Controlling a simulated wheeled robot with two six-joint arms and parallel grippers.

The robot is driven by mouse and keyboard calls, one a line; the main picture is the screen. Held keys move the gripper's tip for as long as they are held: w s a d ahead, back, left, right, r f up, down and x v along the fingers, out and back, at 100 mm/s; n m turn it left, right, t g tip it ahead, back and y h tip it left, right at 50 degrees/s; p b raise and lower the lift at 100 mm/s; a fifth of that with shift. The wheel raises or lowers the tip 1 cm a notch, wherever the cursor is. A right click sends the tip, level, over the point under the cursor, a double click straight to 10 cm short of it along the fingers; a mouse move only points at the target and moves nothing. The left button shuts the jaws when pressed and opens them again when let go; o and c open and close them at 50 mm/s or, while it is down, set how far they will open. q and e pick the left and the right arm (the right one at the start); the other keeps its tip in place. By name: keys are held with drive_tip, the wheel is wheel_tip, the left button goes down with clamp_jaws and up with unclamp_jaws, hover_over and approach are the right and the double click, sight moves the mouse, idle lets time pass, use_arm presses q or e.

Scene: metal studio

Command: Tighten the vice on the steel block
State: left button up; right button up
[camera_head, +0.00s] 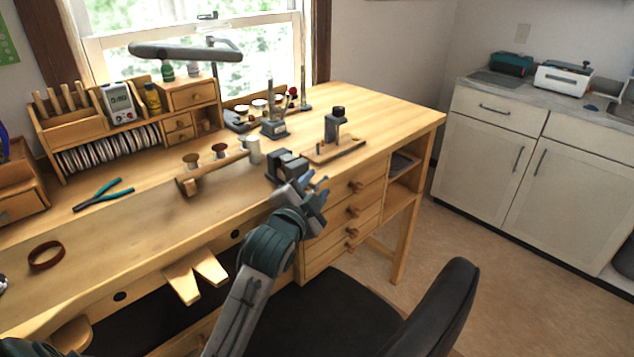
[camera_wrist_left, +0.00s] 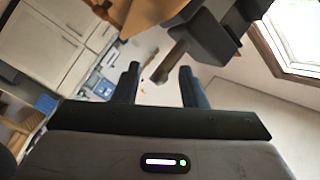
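The small dark grey vice (camera_head: 287,164) is mounted at the front edge of the wooden bench. I cannot make out the steel block as a separate piece in its jaws. My left gripper (camera_head: 314,190) is just in front of the vice, at its lower right. In the left wrist view the dark vice body (camera_wrist_left: 200,37) is at the upper right, and its brownish handle (camera_wrist_left: 172,61) reaches down toward the gap between my finger tips. The left gripper (camera_wrist_left: 157,70) is open, its two fingers apart, with no visible grip on the handle. My right gripper is not in view.
The wooden bench (camera_head: 150,250) has drawers under the vice. A wooden board with a dark tool (camera_head: 335,150) stands right of the vice, and a wooden block with spools (camera_head: 212,172) left. Pliers (camera_head: 103,195) lie farther left. A black chair (camera_head: 430,315) stands in front.

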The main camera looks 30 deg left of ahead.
use_arm(q)
drive_tip(key=shift+w+a, duration=0.1)
drive_tip(key=shift+w, duration=0.7)
clamp_jaws()
